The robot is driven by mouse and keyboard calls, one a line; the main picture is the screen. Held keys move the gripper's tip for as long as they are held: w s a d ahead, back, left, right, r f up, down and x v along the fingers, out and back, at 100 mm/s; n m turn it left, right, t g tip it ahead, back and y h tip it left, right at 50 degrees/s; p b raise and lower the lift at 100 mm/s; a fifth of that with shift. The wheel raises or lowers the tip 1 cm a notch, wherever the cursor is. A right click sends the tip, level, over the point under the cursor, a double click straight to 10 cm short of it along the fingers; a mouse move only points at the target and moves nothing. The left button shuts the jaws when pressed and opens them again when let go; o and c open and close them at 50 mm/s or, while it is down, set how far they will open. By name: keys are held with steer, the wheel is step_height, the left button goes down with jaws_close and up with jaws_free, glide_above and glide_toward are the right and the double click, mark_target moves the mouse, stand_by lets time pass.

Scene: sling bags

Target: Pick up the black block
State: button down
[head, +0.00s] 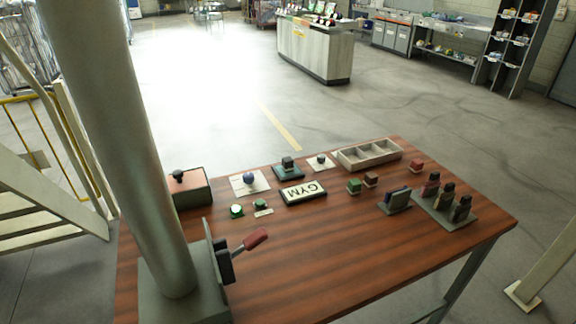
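Several small blocks are on the wooden table (330,250), and none is clearly plain black. The darkest candidate is a dark grey block (287,161) on a dark flat base (288,173), behind the GYM sign. A dark brown block (371,179) sits to the right of the sign, beside a green block (354,186). A red-brown block (416,165) sits farther right. At this size I cannot tell which one is the black block. My gripper is not in view, and nothing is seen holding any block.
A GYM sign (303,193), a compartment tray (342,160), a dark card holder (397,201) and a rack of dark-topped items (440,212) crowd the right half. A red-handled lever (256,239) and a thick grey column (115,140) stand left. The table's front middle is clear.

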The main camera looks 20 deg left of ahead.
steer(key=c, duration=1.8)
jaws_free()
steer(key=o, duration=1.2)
